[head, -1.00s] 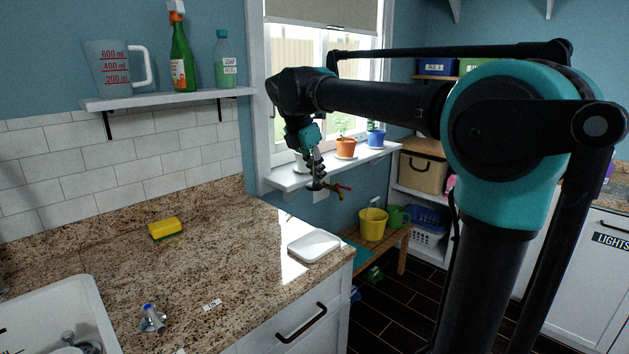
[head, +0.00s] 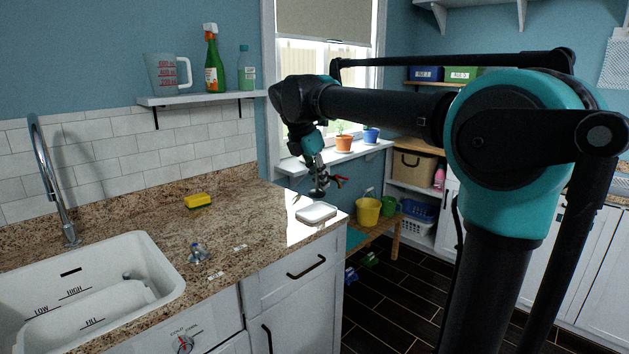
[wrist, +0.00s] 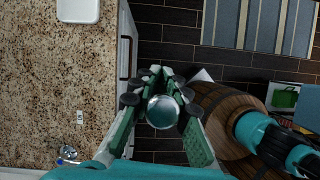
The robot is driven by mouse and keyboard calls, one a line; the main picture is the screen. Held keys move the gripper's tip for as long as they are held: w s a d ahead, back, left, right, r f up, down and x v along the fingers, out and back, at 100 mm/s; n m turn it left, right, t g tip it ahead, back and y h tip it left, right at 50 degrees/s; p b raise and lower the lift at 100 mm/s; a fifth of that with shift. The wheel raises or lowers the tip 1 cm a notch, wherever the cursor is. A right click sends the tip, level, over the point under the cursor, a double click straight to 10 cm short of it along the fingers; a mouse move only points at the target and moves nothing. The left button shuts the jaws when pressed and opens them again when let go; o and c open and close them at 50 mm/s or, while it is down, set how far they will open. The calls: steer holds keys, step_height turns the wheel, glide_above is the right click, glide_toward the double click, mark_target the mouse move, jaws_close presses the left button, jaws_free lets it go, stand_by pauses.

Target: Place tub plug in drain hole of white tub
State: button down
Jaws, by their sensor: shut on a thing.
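In the wrist view the plug (wrist: 162,113) is a round silvery disc between the green and black fingers of my gripper (wrist: 160,82). The white tub (head: 165,268) is set into the counter at the lower left of the head view, well away from my gripper. It bears LOW, HIGH and FILL marks. I cannot make out its drain hole.
A white dish (head: 316,212) lies near the counter's right end. A yellow sponge (head: 198,201), a blue-topped knob (head: 197,253) and a curved faucet (head: 50,180) are on the counter. A wooden barrel (wrist: 222,108) shows beside my gripper in the wrist view.

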steer(key=shift+w+d+f+m+g, duration=0.2)
steer(key=shift+f+m, duration=0.25)
steer(key=shift+f, duration=0.25)
steer(key=shift+w+d+f+m+g, duration=0.1)
steer(key=shift+w+f+m, duration=0.1)
steer(key=shift+f+m, duration=0.4)
steer(key=w+d+f+m+g, duration=0.2)
steer(key=d+f+m, duration=0.15)
steer(key=f, duration=0.35)
steer(key=w+d+f+m+g, duration=0.1)
steer(key=w+d+f+m, duration=0.1)
steer(key=f+m, duration=0.35)
steer(key=w+d+f+m+g, duration=0.2)
steer(key=f+m, duration=0.1)
steer(key=f, duration=0.6)
steer(key=s+d+f+m+g+y, duration=0.1)
steer(key=d+f+m, duration=0.3)
steer(key=f, duration=0.5)
steer(key=s+d+f+m+y, duration=0.2)
steer(key=d+f+m, duration=0.3)
steer(key=f, duration=0.5)
steer(key=shift+s+m+g, duration=0.2)
steer(key=shift+m+g, duration=0.2)
steer(key=shift+m, duration=0.85)
